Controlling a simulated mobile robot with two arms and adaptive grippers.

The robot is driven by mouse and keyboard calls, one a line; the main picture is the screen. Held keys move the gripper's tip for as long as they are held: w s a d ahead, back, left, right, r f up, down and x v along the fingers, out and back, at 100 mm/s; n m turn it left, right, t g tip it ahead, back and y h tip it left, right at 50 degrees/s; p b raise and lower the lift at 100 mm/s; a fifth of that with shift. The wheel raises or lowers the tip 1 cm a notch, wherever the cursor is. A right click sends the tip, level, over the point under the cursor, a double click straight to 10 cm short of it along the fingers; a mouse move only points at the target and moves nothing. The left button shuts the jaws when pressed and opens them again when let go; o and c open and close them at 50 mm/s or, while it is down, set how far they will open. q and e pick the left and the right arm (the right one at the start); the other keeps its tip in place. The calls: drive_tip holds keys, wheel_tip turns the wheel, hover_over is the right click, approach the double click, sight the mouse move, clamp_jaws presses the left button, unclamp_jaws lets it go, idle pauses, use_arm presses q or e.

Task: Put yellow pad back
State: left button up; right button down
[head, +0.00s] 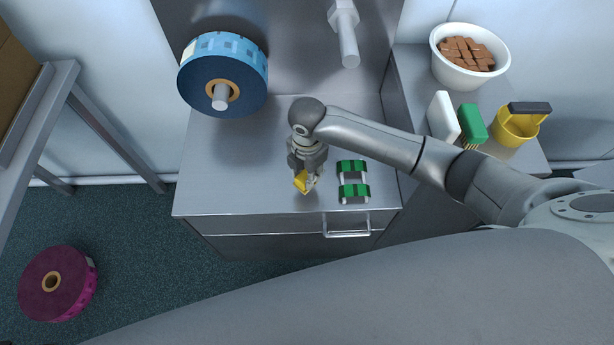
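The small yellow pad (301,180) is at the fingertips of my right gripper (306,183), above or on the metal counter near its front edge. The gripper points down and appears shut on the pad, whose lower part shows between and beside the fingers. The fingers hide part of the pad, and I cannot tell whether it touches the counter. My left gripper is not in view.
A blue film roll (223,73) hangs on a spindle at the back left, with an empty spindle (348,45) to its right. A side counter holds a white bowl (458,75), green brush (472,125) and yellow container (512,128). A drawer handle (346,232) sticks out in front.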

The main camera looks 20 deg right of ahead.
drive_tip(key=shift+w+d+f, duration=0.1)
drive_tip(key=shift+w+f, duration=0.3)
drive_tip(key=shift+f, duration=0.15)
wheel_tip(320, 180, down, 3)
drive_tip(key=shift+r, duration=0.1)
drive_tip(key=c, duration=1.1)
unclamp_jaws()
drive_tip(key=shift+s, duration=0.1)
wheel_tip(320, 180, up, 12)
drive_tip(key=shift+r+p, duration=0.1)
drive_tip(key=shift+p, duration=0.25)
